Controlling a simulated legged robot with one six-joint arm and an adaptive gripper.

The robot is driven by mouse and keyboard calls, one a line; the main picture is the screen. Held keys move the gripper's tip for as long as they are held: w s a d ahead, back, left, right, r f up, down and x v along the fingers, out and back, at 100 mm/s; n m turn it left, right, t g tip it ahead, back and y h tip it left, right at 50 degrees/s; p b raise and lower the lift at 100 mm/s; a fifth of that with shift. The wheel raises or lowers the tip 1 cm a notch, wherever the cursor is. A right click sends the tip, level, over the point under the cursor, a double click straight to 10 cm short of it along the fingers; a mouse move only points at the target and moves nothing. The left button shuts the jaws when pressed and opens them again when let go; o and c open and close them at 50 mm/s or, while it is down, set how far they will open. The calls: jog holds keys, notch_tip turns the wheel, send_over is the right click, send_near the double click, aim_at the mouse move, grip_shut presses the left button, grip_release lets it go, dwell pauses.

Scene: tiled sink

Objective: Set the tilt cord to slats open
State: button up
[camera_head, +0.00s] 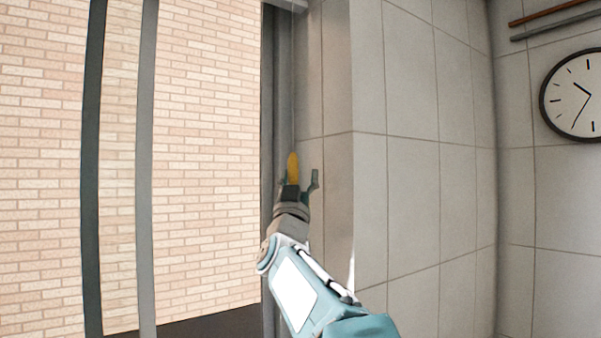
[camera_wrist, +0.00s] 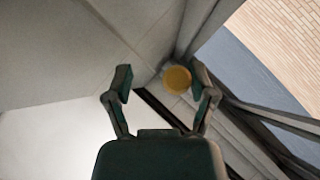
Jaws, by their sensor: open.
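The tilt cord (camera_head: 293,90) is a thin line hanging down beside the window frame in the head view. A yellow tassel (camera_head: 293,167) is at its lower end. My gripper (camera_head: 299,176) is just below and around the tassel in that view, with its fingers apart. In the wrist view the tassel (camera_wrist: 177,79) shows as a round yellow end between the open fingers of my gripper (camera_wrist: 161,85), close to the right finger. I cannot tell whether it touches that finger. No slats can be made out.
A window frame (camera_head: 146,170) with a brick wall (camera_head: 205,150) behind it fills the left. A tiled wall (camera_head: 415,160) stands close to the right of my gripper. A round clock (camera_head: 573,97) and two rails (camera_head: 555,18) are on the far right wall.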

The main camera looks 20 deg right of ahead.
jog(key=shift+w+a+r, duration=0.45)
jog(key=shift+a+r, duration=0.15)
jog(key=shift+r, duration=0.05)
jog(key=shift+d, duration=0.3)
jog(key=c, duration=0.5)
grip_shut()
jog(key=shift+a, duration=0.25)
notch_tip(320, 180, down, 10)
jog(key=shift+f, duration=0.15)
jog(key=o, duration=0.5)
grip_release()
jog(key=shift+s, duration=0.1)
jog(key=shift+a, duration=0.15)
